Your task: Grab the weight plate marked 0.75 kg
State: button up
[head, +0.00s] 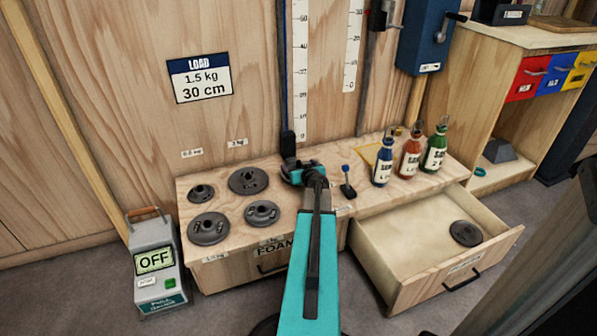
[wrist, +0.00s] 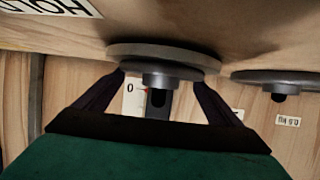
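Several dark round weight plates lie on the wooden bench in the head view: a small one (head: 201,193), a large one (head: 248,180) and two nearer ones (head: 208,228) (head: 262,213). Another plate (head: 466,232) lies in the open drawer. Their markings are too small to read. My gripper (head: 302,174) is at the bench's back, right of the group, partly hidden by my arm. In the wrist view, its fingers (wrist: 161,76) are spread, with a grey hubbed disc (wrist: 160,52) between and beyond their tips. I cannot tell if they touch it.
The open drawer (head: 400,284) juts out at the right. Blue, red and green bottles (head: 409,158) stand on the bench's right part. A grey box reading OFF (head: 155,262) stands on the floor at left. A ruler (head: 300,70) is on the wall.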

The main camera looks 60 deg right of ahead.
jog(key=c, duration=1.1)
jog(key=shift+r, duration=0.15)
jog(key=shift+c, duration=0.2)
jog(key=shift+r+p, duration=2.1)
jog(key=shift+r, duration=2.85)
